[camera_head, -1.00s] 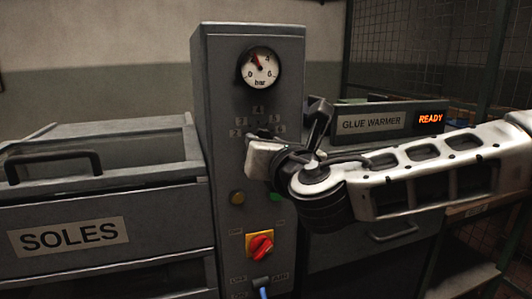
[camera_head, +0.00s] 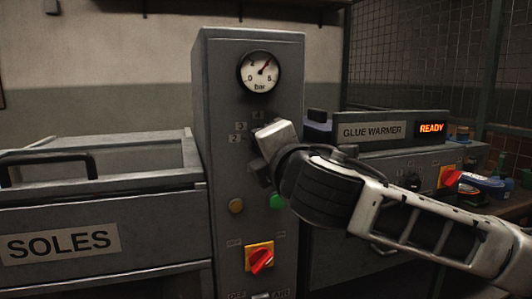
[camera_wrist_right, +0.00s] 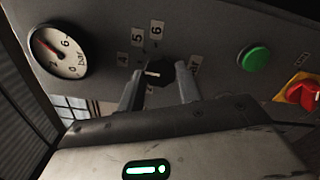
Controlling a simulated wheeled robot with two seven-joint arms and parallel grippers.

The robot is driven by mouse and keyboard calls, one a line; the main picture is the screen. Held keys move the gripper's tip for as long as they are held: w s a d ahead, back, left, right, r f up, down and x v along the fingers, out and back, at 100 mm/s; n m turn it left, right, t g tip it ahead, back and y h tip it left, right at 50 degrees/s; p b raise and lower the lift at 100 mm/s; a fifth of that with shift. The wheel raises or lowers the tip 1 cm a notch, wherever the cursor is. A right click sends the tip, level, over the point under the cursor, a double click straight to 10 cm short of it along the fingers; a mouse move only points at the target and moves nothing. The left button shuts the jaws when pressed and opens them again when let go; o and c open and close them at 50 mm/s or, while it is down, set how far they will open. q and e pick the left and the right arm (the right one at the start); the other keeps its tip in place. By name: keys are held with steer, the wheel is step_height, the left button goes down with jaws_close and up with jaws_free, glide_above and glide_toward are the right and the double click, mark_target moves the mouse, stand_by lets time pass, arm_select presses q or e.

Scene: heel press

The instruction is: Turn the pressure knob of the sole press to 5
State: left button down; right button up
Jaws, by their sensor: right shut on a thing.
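The sole press is a tall grey panel (camera_head: 215,100) in the middle of the head view. My right gripper (camera_wrist_right: 159,80) is shut on its dark pressure knob (camera_wrist_right: 157,68), one finger on each side. The knob has a white mark, but I cannot tell exactly which number it points to. Plates 4 (camera_wrist_right: 122,59), 5 (camera_wrist_right: 137,36) and 6 (camera_wrist_right: 157,27) show around it. In the head view the gripper hides the knob. The round bar gauge (camera_head: 259,72) above has its needle pointing up and right. My left gripper is not in view.
Below the knob are an amber button (camera_head: 236,205), a green button (camera_head: 277,201) and a red switch on a yellow plate (camera_head: 260,258). The SOLES bin (camera_head: 130,235) stands left, the glue warmer (camera_head: 371,132), reading READY, right.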

steer(key=shift+f+m, duration=0.1)
steer(key=shift+m, duration=2.9)
steer(key=o, duration=1)
steer(key=b+v, duration=0.1)
steer(key=v, duration=1.5)
